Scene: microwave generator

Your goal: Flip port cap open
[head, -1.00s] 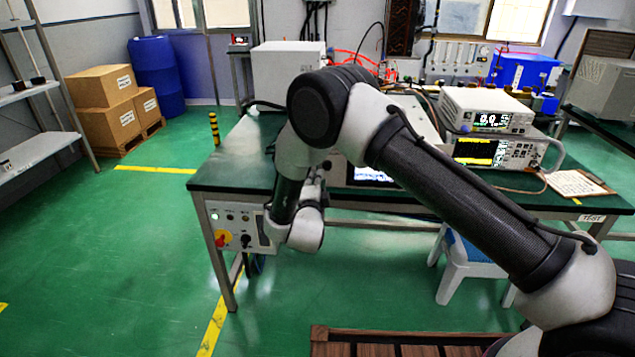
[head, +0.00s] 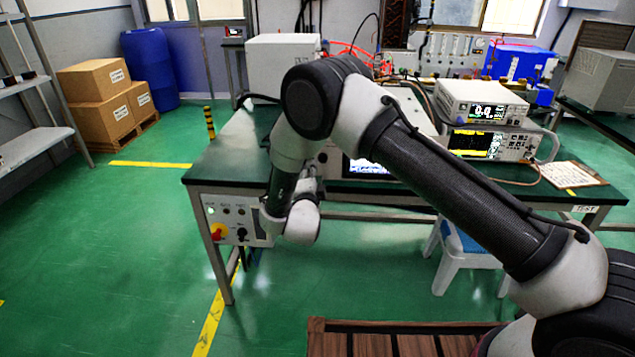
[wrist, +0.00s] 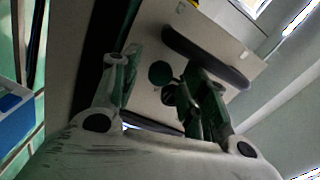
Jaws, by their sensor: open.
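In the wrist view my gripper (wrist: 164,82) is open, one finger on each side of a small dark round piece (wrist: 160,73). This may be the port cap, but I cannot tell for sure, nor whether it is flipped open or touching a finger. It lies against a pale panel (wrist: 156,28) that is tilted in this view. Another dark shape shows beside the right finger and is partly hidden by it. In the head view my own arm covers the middle of the bench, and the gripper and the cap cannot be made out there.
The panel carries a long dark handle-like bar (wrist: 205,58) close to the right finger. The green-topped bench (head: 225,165) has a control box with a red-yellow knob (head: 218,231) at its front left. Stacked instruments (head: 480,103) stand right. Open floor (head: 110,240) lies left.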

